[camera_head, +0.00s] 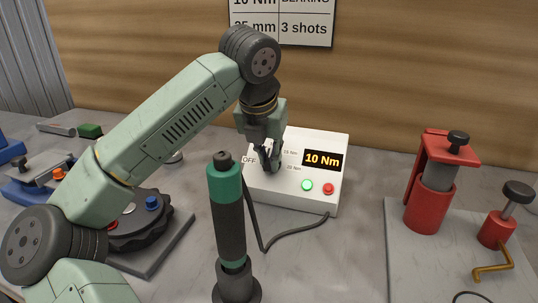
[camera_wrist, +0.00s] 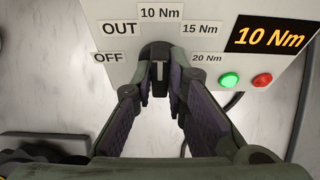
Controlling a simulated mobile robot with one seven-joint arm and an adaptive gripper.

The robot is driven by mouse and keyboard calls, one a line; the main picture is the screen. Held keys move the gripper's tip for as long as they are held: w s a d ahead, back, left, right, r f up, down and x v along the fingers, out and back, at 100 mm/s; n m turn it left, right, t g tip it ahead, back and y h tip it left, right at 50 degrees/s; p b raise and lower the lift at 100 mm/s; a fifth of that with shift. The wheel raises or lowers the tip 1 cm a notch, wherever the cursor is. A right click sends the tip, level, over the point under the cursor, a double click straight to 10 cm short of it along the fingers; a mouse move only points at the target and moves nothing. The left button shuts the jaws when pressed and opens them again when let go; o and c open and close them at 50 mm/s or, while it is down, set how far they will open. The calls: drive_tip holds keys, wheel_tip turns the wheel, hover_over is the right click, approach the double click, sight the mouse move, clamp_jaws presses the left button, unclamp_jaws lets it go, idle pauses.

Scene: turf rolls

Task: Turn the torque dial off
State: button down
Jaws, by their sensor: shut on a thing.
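The white control box (camera_head: 300,204) stands on the bench against the wooden wall, and its panel also shows in the wrist view (camera_wrist: 205,15). The black torque dial (camera_wrist: 158,66) sits on this panel, its pale mark towards the 10 Nm label (camera_wrist: 161,12). The OFF label (camera_wrist: 108,58) is left of the dial, below OUT. The display (camera_head: 323,159) reads 10 Nm. My gripper (camera_wrist: 156,84) is shut on the dial, one finger on each side. In the head view my gripper (camera_head: 269,161) hides the dial.
A green lamp (camera_head: 307,186) and red button (camera_head: 328,188) are on the box's right part. A green-and-black upright tool (camera_head: 229,225) stands in front, its cable running to the box. Red fixtures (camera_head: 436,195) stand at right, and a round black fixture (camera_head: 140,228) is left, behind my arm.

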drive_tip(key=n+b, duration=0.1)
drive_tip(key=n, duration=0.1)
drive_tip(key=n+h+b, duration=0.1)
drive_tip(key=n+b, duration=0.1)
drive_tip(key=shift+a+f+b, duration=0.2)
drive_tip(key=shift+b, duration=0.1)
drive_tip(key=n+h+b, duration=0.2)
drive_tip(key=n+b, duration=0.1)
drive_tip(key=n, duration=0.1)
drive_tip(key=shift+a, duration=0.15)
drive_tip(key=n+t+h+b, duration=0.1)
drive_tip(key=n+b, duration=0.3)
drive_tip(key=n, duration=0.1)
drive_tip(key=shift+a+f, duration=0.1)
drive_tip(key=shift+f, duration=0.05)
drive_tip(key=shift+s+n+t+h+b, duration=0.15)
drive_tip(key=shift+n+t+h+b, duration=0.35)
drive_tip(key=shift+n+b, duration=1.05)
drive_tip(key=shift+n, duration=0.25)
drive_tip(key=c, duration=1.6)
unclamp_jaws()
